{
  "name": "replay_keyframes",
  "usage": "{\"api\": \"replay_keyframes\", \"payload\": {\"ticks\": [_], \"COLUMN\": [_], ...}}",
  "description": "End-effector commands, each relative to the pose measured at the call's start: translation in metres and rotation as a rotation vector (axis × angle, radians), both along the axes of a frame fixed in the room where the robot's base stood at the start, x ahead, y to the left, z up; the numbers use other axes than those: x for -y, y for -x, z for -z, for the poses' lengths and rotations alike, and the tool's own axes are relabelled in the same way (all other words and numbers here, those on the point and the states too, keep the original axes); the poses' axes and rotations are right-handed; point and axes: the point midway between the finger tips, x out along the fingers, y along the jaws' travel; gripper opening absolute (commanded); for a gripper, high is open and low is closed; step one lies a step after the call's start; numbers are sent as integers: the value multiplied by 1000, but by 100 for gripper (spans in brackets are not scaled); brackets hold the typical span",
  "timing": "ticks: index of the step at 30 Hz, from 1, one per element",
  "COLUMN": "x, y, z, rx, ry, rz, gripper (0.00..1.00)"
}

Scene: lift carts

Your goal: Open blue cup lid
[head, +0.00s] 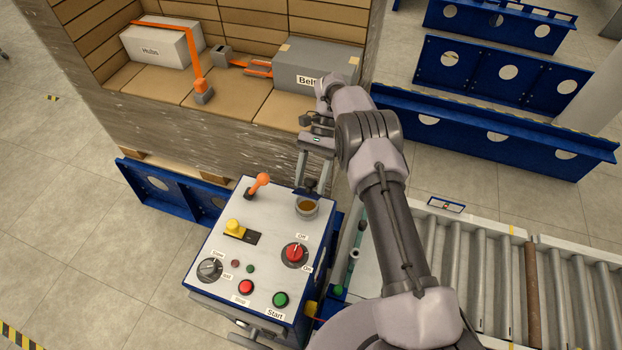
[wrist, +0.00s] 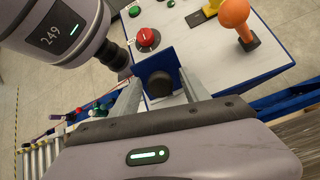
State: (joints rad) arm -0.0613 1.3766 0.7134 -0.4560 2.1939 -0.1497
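The grey round cup (head: 307,209) with a brown inside is set in the top right corner of the control panel. Its blue lid (head: 312,193) stands tilted up at the cup's far side, so the inside shows. The blue lid also shows in the wrist view (wrist: 152,62), with a dark round part (wrist: 160,84) in front of it. My gripper (head: 313,183) reaches down at the lid from the far side. Its fingers are apart, one on each side of the lid (wrist: 160,78). I cannot tell whether a fingertip touches the lid.
The panel (head: 215,238) carries an orange-handled lever (head: 260,183), a yellow switch (head: 234,226), a red knob (head: 294,253), a black dial (head: 210,268), and red (head: 246,287) and green (head: 280,299) buttons. A roller conveyor (head: 480,265) lies to the right. A wrapped box pallet (head: 200,135) stands behind.

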Motion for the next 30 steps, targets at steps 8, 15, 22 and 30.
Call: {"api": "replay_keyframes", "payload": {"ticks": [8,15,22,30], "x": [0,6,15,27], "y": [0,27,72,133], "z": [-27,-41,-45,-50], "rx": [1,-1,-1,0], "ry": [0,0,-1,0], "rz": [1,-1,-1,1], "gripper": [54,54,54,54]}}
